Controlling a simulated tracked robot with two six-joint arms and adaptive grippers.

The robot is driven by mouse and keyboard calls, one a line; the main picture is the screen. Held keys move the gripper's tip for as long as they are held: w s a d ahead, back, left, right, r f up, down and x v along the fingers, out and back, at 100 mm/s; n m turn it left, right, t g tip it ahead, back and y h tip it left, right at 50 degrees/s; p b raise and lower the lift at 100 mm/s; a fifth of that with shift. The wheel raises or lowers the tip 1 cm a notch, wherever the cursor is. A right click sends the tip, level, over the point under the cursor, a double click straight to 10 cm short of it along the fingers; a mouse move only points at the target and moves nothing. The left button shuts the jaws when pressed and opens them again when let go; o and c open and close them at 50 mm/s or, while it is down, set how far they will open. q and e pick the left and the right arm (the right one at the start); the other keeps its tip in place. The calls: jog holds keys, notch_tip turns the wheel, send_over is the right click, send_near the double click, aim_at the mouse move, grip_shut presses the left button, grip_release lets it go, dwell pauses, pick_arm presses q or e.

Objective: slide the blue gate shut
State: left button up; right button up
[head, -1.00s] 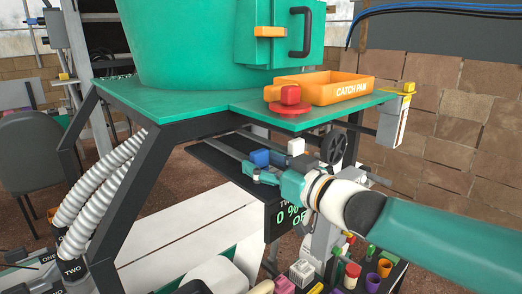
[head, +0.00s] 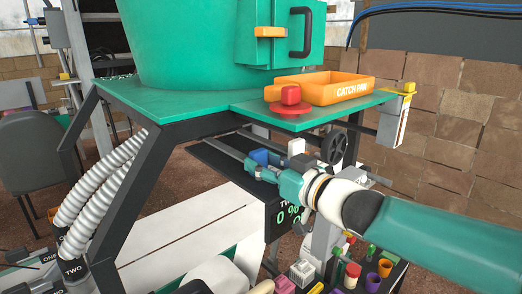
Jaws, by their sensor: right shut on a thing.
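The blue gate block (head: 260,156) sits on the dark sliding rails under the green table, beside a white block (head: 296,146). My right gripper (head: 259,172) reaches in from the right and is shut at the near side of the blue block, touching or nearly touching it. The fingers cover what lies between them, so the grip on the gate is only partly visible. My left gripper is not in view.
The green table (head: 215,118) overhangs the rails and carries an orange catch pan (head: 340,92) and a red knob (head: 290,95). A black handwheel (head: 333,147) stands right of the rails. A display (head: 285,215) hangs below my right gripper.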

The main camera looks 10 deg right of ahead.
jog(key=shift+x, duration=1.1)
dwell(0.3)
jog(key=shift+a+r+p, duration=0.1)
jog(key=shift+r+p, duration=0.25)
jog(key=shift+p, duration=0.1)
dwell(1.2)
